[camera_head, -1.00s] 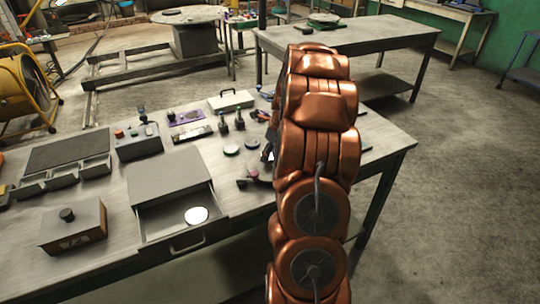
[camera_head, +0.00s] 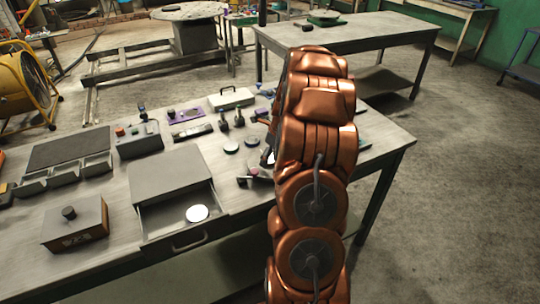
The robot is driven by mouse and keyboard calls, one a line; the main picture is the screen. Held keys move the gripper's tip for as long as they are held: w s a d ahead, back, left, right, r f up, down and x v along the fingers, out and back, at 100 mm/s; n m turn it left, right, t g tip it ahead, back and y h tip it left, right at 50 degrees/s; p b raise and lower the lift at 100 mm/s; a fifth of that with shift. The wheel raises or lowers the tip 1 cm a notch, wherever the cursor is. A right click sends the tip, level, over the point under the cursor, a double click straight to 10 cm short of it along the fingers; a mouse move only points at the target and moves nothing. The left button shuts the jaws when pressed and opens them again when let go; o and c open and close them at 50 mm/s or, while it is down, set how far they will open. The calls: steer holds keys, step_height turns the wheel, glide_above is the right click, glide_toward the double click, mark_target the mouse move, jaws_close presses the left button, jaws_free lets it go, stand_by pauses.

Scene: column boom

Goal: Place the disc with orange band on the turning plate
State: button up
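I cannot make out an orange band on either. My copper arm stands across the middle of the view and hides part of the bench. My gripper is mostly or wholly behind it. A small dark part at the arm's left edge may belong to it, but its fingers cannot be made out.
An open drawer (camera_head: 184,222) holds a white disc (camera_head: 197,213). A box with a knob (camera_head: 75,224), a control box (camera_head: 138,140), a tray (camera_head: 67,157), a white case (camera_head: 231,98) and several small items crowd the bench (camera_head: 115,205). Open floor lies to the right.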

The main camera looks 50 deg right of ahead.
steer(key=shift+r, duration=0.15)
steer(key=a+b+v, duration=0.1)
steer(key=b+v, duration=0.2)
steer(key=v, duration=0.9)
steer(key=a+r+n+g, duration=0.1)
steer(key=a+r+n, duration=0.1)
steer(key=a+n, duration=0.75)
steer(key=s+a+n+g, duration=0.1)
steer(key=s+a+n, duration=0.2)
steer(key=a, duration=0.5)
steer(key=s+a+n, duration=0.4)
steer(key=a, duration=0.4)
steer(key=s+a+f+n+g, duration=0.1)
steer(key=s+a+n, duration=0.5)
steer(key=s+n, duration=0.2)
steer(key=s+a+f+n+g, duration=0.1)
steer(key=s+a+f+n, duration=0.1)
steer(key=s+a+n, duration=0.4)
steer(key=s+n, duration=0.2)
steer(key=s, duration=0.3)
steer(key=shift+s+g+h, duration=0.3)
steer(key=shift+g+h, duration=0.1)
steer(key=shift+n, duration=0.25)
